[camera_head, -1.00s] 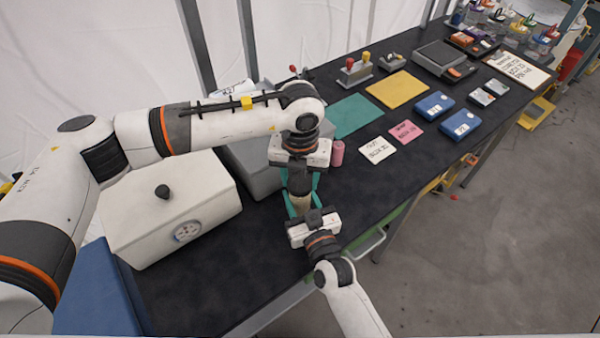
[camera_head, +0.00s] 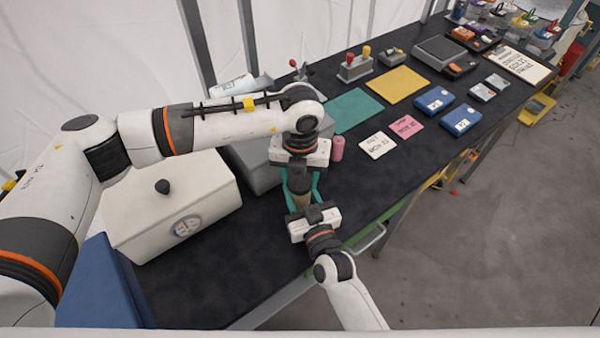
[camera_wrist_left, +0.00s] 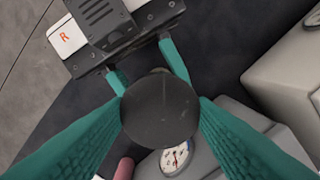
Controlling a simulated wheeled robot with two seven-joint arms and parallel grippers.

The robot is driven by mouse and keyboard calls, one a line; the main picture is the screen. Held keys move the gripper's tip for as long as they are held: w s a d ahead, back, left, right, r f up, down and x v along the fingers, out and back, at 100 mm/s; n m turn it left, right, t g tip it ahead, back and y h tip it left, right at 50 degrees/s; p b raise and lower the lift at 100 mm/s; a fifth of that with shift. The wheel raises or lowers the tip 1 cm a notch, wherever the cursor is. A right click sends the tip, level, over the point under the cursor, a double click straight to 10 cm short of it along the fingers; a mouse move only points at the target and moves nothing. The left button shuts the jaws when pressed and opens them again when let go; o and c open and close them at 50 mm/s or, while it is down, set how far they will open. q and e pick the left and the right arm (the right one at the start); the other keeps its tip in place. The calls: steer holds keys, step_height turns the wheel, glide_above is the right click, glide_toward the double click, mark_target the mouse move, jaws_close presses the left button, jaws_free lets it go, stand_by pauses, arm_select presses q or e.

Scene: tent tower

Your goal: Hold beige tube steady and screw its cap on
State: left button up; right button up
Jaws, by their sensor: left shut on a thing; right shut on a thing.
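The beige tube (camera_head: 301,199) is upright between my two grippers, over the near edge of the dark table, and largely hidden by teal fingers. Its dark cap (camera_head: 299,184) is at the top; the left wrist view shows the round cap (camera_wrist_left: 160,108) from above, between the teal fingers. My left gripper (camera_head: 300,182) comes from above and is shut on the cap. My right gripper (camera_head: 304,198) comes from the near side and is shut on the tube; it also shows beyond the cap in the left wrist view (camera_wrist_left: 148,72). Whether the cap is fully seated is hidden.
A pink cylinder (camera_head: 337,149) stands close to the right of my left gripper. A grey box (camera_head: 250,160) and a white box with a dial (camera_head: 170,205) stand to the left. White (camera_head: 377,146) and pink (camera_head: 407,127) cards lie to the right. Bare table lies in front of the white box.

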arm_select(q)
steer(key=shift+f, duration=0.35)
